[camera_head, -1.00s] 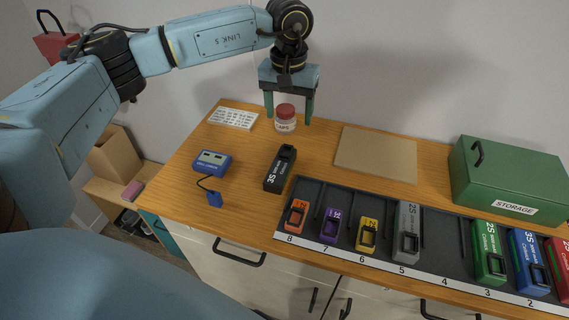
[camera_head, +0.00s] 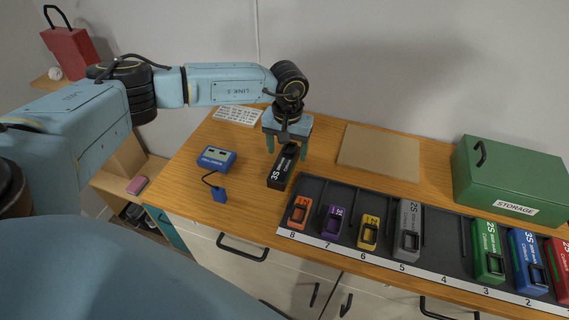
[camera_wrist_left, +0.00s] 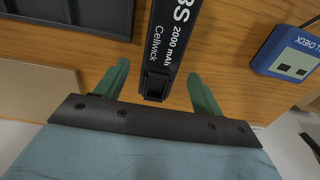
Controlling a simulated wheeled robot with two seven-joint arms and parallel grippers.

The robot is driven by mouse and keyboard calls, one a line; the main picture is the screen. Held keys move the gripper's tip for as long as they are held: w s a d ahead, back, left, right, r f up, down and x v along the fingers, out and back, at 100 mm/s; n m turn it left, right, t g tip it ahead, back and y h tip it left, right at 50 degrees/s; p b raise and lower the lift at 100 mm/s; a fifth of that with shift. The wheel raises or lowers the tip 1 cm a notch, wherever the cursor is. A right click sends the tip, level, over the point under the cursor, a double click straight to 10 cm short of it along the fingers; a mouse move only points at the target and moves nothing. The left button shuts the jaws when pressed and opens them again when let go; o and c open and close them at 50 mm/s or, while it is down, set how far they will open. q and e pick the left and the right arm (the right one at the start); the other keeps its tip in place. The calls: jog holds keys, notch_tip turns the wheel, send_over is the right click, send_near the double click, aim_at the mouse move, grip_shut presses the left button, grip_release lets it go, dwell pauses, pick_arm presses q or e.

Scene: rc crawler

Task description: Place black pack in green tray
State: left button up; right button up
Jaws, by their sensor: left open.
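The black pack (camera_head: 280,175), marked 3S, lies on the wooden table left of the numbered rack. It also shows in the left wrist view (camera_wrist_left: 174,35), with its far end reaching between the fingers. My left gripper (camera_head: 286,154) is open around the far end of the pack, one green finger on each side with visible gaps in the wrist view (camera_wrist_left: 158,70). I see no open green tray; a closed green box marked STORAGE (camera_head: 510,180) stands at the right back. My right gripper is not in view.
A dark rack (camera_head: 440,238) holds several coloured packs along the front edge. A blue checker (camera_head: 216,158) with a cabled plug (camera_head: 219,194) lies left of the pack. A tan board (camera_head: 378,152) and a white labelled plate (camera_head: 238,115) lie further back.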

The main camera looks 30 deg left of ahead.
pick_arm(q)
jog(key=shift+f, duration=0.15)
jog(key=c, duration=1.4)
